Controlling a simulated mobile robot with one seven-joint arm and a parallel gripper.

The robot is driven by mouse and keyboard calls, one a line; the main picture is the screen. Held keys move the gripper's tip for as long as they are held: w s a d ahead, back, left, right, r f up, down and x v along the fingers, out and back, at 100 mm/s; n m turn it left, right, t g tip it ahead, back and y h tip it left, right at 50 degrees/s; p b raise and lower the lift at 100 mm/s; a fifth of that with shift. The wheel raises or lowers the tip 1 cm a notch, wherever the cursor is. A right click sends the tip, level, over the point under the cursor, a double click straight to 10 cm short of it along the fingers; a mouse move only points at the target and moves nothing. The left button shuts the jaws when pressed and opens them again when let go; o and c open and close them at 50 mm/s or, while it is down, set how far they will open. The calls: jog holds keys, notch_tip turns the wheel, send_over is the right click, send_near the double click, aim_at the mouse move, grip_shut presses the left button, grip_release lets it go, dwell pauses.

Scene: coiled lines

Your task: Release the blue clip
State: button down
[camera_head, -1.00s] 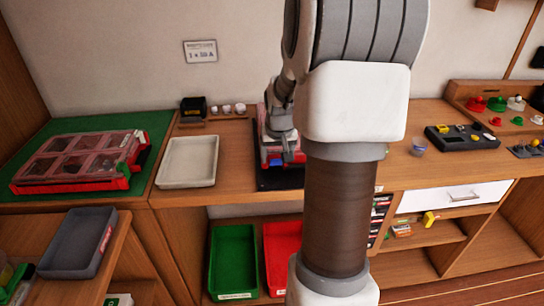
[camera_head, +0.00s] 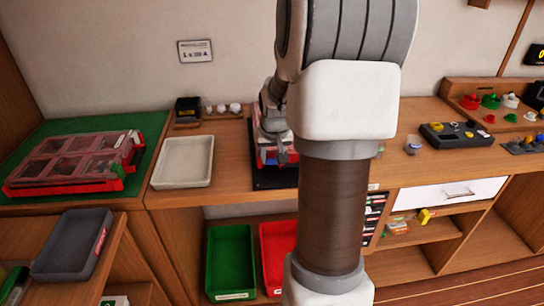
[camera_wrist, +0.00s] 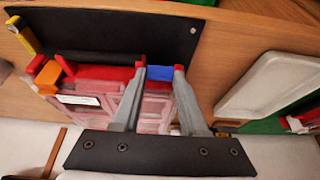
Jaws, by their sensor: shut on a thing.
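My gripper (camera_wrist: 160,69) is at the front edge of a red box with a clear lid (camera_wrist: 95,98), its fingers on either side of the blue clip (camera_wrist: 160,73). The jaws are shut on the clip, which appears to sit at the box edge. In the head view my gripper (camera_head: 283,158) is over the box (camera_head: 264,152), largely hidden by my arm. An orange piece (camera_wrist: 66,66) and a yellow piece (camera_wrist: 28,38) show left of the clip in the wrist view.
The box lies on a black mat (camera_head: 264,183). A white tray (camera_head: 184,162) is to its left, then a larger red case (camera_head: 75,165) on a green mat. Green (camera_head: 231,262) and red (camera_head: 278,270) bins sit below the counter. A black block (camera_head: 452,135) is at right.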

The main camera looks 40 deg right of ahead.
jog(key=shift+s+a+f+t+b, duration=0.2)
jog(key=shift+f+t+b, duration=0.15)
jog(key=shift+b, duration=0.65)
jog(key=shift+s+f+t+h+b, duration=0.15)
jog(key=shift+t+h+b, duration=0.25)
jog(key=shift+b, duration=0.45)
jog(key=shift+c, duration=2.2)
grip_release()
jog(key=shift+r, duration=0.25)
